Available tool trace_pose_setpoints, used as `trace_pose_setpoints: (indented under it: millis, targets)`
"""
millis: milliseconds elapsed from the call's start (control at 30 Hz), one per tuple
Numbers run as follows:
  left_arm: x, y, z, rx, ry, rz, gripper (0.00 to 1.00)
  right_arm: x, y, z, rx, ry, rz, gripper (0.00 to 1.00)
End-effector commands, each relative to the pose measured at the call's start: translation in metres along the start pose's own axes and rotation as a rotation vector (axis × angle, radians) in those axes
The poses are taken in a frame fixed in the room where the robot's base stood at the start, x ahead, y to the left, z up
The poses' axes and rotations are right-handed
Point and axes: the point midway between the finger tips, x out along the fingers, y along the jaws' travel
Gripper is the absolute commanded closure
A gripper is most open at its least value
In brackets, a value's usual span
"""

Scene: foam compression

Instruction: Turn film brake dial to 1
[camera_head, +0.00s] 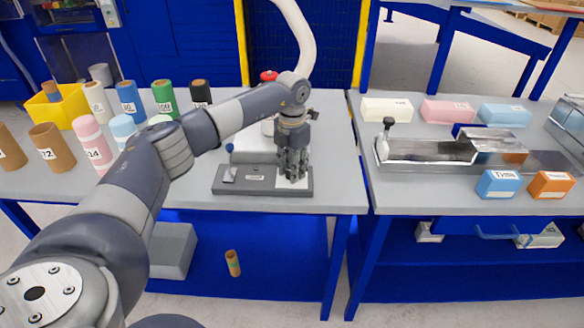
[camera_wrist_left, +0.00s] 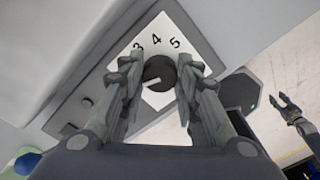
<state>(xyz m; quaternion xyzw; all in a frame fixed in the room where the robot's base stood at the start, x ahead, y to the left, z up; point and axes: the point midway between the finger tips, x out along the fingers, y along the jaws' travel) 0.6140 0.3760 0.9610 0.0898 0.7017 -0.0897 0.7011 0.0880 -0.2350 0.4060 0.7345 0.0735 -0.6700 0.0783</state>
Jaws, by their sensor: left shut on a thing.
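The film brake dial (camera_wrist_left: 160,73) is a dark round knob on a white plate (camera_wrist_left: 158,30) with the numbers 3, 4 and 5 showing. A pale pointer line on the dial runs toward the lower left. Other numbers are hidden by my fingers. My left gripper (camera_wrist_left: 160,68) is shut on the dial, one finger on each side. In the head view my left gripper (camera_head: 293,178) points down at the right end of the dark base plate (camera_head: 235,187) and hides the dial. My right gripper (camera_wrist_left: 285,103) shows at the right of the wrist view, with its fingers apart.
A blue-knobbed lever (camera_head: 230,160) stands at the base's left end. Several rolls, including a black one (camera_head: 201,94), stand on the table at left. Foam blocks and a metal tray (camera_head: 425,150) are on the right table. The table front (camera_head: 337,190) is clear.

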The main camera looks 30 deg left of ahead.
Motion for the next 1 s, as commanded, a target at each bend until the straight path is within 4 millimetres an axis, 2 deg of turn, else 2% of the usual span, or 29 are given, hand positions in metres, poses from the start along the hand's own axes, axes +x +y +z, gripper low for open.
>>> trace_pose_setpoints:
  millis: [100, 133, 200, 233, 533, 667, 767, 1000]
  targets:
    - [-0.001, 0.0, 0.001, -0.002, -0.003, 0.0, 0.94, 0.0, 0.0, 0.0, 0.0, 0.0, 0.0, 0.6]
    - [-0.001, 0.0, 0.001, -0.002, -0.003, 0.0, 0.68, 0.0, 0.0, 0.0, 0.0, 0.0, 0.0, 0.6]
    - [-0.001, 0.0, 0.001, -0.002, -0.003, 0.0, 0.52, 0.0, 0.0, 0.0, 0.0, 0.0, 0.0, 0.6]
    - [-0.001, 0.0, 0.001, -0.001, -0.002, 0.0, 0.49, 0.0, 0.0, 0.0, 0.0, 0.0, 0.0, 0.6]
    - [-0.001, 0.0, 0.0, 0.0, -0.001, 0.0, 0.49, 0.0, 0.0, 0.0, 0.0, 0.0, 0.0, 0.6]
    - [-0.009, 0.0, 0.001, 0.0, -0.004, 0.0, 0.49, 0.0, 0.0, 0.0, 0.0, 0.0, 0.0, 0.6]
    - [-0.025, 0.001, 0.001, 0.001, -0.005, 0.001, 0.49, 0.0, 0.0, 0.0, 0.0, 0.0, 0.0, 0.6]
    - [-0.077, 0.0, 0.001, 0.0, -0.006, 0.001, 0.49, 0.0, 0.0, 0.0, 0.0, 0.0, 0.0, 0.6]
